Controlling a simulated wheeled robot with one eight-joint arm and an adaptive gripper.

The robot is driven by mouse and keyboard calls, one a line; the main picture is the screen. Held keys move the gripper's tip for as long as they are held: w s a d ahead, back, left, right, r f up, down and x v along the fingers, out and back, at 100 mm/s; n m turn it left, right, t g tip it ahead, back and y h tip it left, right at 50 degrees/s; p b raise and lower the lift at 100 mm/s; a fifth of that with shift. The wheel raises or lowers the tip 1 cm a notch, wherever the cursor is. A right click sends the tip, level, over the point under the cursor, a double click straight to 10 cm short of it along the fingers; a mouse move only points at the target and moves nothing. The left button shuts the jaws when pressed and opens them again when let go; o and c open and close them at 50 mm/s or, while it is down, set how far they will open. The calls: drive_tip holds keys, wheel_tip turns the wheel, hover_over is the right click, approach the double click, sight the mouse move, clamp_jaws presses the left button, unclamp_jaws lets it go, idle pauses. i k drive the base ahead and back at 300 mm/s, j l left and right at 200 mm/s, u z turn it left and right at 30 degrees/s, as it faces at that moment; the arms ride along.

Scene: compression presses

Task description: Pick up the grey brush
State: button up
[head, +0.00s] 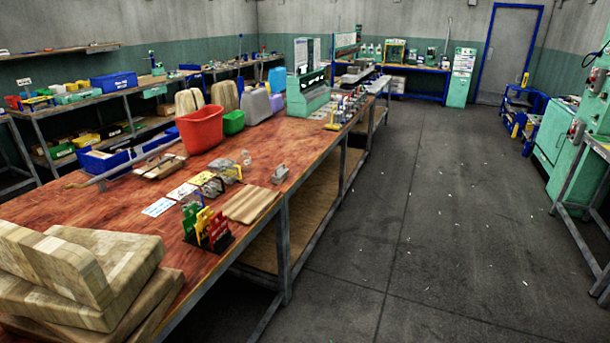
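A small grey object with a raised handle-like top (280,174) sits near the right edge of the long wooden workbench (112,213), just beyond a striped wooden board (250,204). It may be the grey brush, but it is too small to tell for sure. Its near side is unobstructed. My gripper is not in view.
Stacked wooden blocks (70,270) fill the bench's near end. A rack of coloured tools (207,229) and a red bin (201,129) also stand on it. Open grey floor (430,230) lies to the right, with green machines (565,135) beyond.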

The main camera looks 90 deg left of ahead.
sight(281, 174)
drive_tip(key=u, duration=3.2)
drive_tip(key=z, duration=2.95)
drive_tip(key=u, duration=2.9)
drive_tip(key=i+u, duration=0.1)
drive_tip(key=i, duration=0.15)
